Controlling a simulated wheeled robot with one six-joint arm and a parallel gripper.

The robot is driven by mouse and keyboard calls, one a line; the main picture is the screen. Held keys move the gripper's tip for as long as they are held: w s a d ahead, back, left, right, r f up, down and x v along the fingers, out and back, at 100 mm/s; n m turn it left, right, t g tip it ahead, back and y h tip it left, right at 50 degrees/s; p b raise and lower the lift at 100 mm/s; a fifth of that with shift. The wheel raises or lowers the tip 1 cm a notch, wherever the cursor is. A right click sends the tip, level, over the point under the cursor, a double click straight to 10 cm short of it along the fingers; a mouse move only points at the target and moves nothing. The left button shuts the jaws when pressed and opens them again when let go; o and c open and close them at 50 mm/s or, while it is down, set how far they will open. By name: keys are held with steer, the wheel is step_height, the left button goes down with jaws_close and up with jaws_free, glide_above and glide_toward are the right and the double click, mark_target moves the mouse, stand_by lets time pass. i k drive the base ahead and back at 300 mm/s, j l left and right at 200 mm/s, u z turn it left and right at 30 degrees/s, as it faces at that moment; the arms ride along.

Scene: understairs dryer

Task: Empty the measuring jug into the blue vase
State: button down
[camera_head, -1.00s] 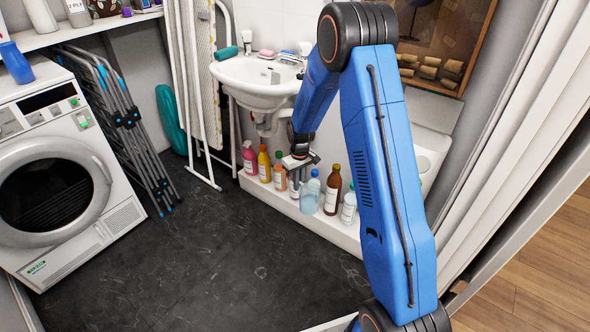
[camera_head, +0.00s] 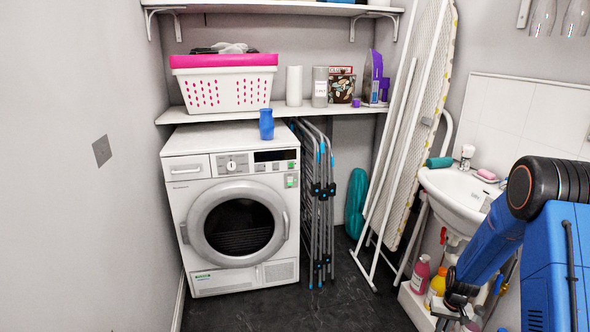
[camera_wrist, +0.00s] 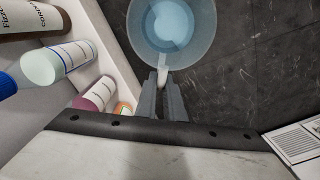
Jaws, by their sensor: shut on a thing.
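The measuring jug (camera_wrist: 172,42) is at the top of the wrist view, seen from above. It is a translucent round vessel with pale blue liquid inside. My gripper (camera_wrist: 163,84) is shut on its pale handle. In the head view my gripper (camera_head: 452,308) is low at the right, beside the bottle ledge, and I cannot make out the jug there. The blue vase (camera_head: 266,124) stands upright on top of the white dryer (camera_head: 180,142), near its front edge, well to the left of my gripper. The inside of the vase is hidden.
Several bottles, one pink (camera_head: 420,274), stand on a white ledge under the sink (camera_head: 455,205). A folded drying rack (camera_head: 318,200) and an ironing board (camera_head: 418,130) stand between dryer and sink. A shelf (camera_head: 215,113) with a laundry basket (camera_head: 222,66) runs behind the vase.

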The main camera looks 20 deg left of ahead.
mark_target(267, 123)
steer(key=i+u, duration=0.3)
steer(key=i, duration=0.15)
steer(key=i+u, duration=0.3)
steer(key=i, duration=0.15)
